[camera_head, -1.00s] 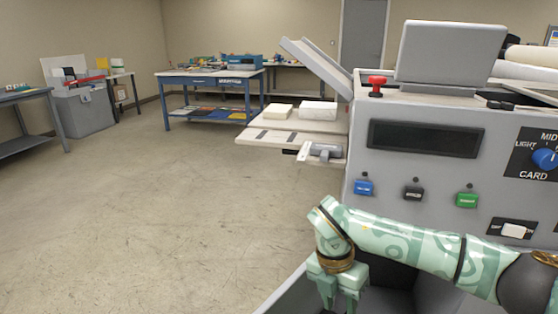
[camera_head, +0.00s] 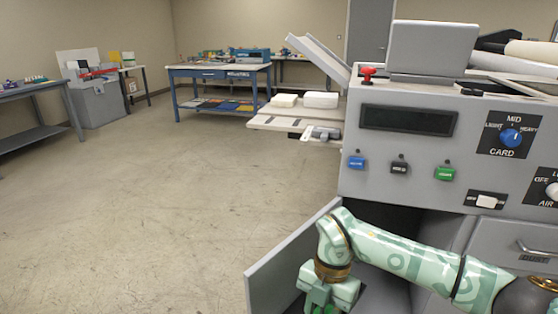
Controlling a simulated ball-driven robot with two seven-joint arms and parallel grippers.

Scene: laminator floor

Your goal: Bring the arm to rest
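My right arm comes in from the lower right, in pale green with dark bands. My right gripper (camera_head: 322,298) hangs down at the bottom edge, in front of the open grey door (camera_head: 285,265) of the machine's lower compartment. The fingertips are cut off by the frame, so I cannot tell how far apart they are or whether they hold anything. The grey laminator (camera_head: 400,175) stands behind the arm. My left gripper is not in view.
The door and the dark compartment (camera_head: 385,215) lie close around my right forearm. A side shelf (camera_head: 275,124) with white stacks juts from the machine's left. A blue workbench (camera_head: 218,72) stands farther back. The floor (camera_head: 150,200) at left is clear.

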